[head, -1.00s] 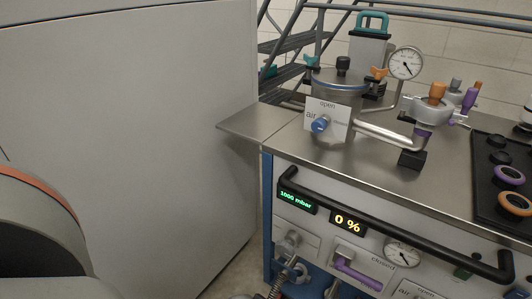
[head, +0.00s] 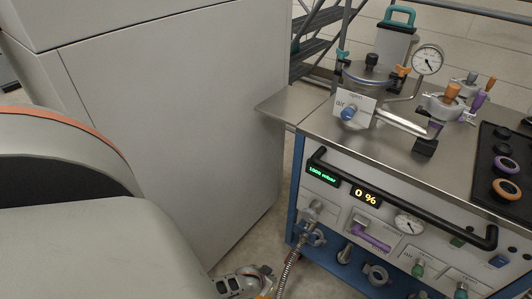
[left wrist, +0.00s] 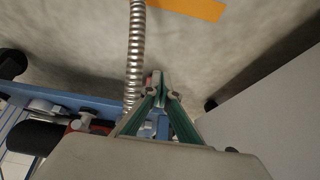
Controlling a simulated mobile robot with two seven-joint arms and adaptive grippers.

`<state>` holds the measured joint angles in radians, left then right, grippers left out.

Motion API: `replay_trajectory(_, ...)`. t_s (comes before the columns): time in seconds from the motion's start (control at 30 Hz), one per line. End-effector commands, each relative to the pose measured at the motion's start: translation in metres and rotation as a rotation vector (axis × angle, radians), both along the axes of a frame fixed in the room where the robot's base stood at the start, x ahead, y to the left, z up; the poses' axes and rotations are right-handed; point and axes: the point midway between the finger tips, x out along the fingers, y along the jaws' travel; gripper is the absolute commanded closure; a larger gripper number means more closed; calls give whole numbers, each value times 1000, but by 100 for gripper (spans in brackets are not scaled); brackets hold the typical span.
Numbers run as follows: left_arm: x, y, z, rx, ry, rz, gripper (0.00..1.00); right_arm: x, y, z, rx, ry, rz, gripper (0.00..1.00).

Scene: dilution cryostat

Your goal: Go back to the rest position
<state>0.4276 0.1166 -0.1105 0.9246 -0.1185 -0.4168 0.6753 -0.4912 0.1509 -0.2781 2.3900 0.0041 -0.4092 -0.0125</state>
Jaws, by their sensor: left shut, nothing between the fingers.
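In the left wrist view my left gripper (left wrist: 159,88) points away from the camera. Its two green-sided fingers meet at the tips, with nothing between them. Behind the fingers is the floor, with a ribbed metal hose (left wrist: 135,55) just left of the tips; I cannot tell the gap. In the head view a large grey link of my left arm fills the lower left. A smaller grey part with an orange edge shows at the bottom centre and seems to be my left wrist; its fingers are not clear there. My right gripper is in neither view.
A steel-topped blue cart (head: 297,190) with a black handrail (head: 400,205) and gauges stands right. A tall grey cabinet (head: 170,120) stands left, close to the cart. The hose (head: 290,262) hangs from the cart's front. An orange floor strip (left wrist: 190,8) lies beyond the fingers.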

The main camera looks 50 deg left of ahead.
Motion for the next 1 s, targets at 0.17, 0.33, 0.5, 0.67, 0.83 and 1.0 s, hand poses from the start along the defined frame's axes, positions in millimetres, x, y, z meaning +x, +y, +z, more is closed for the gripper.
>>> replay_trajectory(0.17,-8,-2,4,0,-1,1,100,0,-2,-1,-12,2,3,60)
replay_trajectory(0.33,-10,-2,3,1,1,0,100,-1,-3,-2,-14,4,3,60)
replay_trajectory(0.5,-10,-2,3,1,1,0,100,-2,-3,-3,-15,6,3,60)
replay_trajectory(0.67,-9,-2,3,1,1,0,100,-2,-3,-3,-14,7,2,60)
replay_trajectory(0.83,-9,-2,4,1,-3,-2,100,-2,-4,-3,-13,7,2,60)
replay_trajectory(1.0,-9,-5,26,4,-60,-52,100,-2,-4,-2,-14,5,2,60)
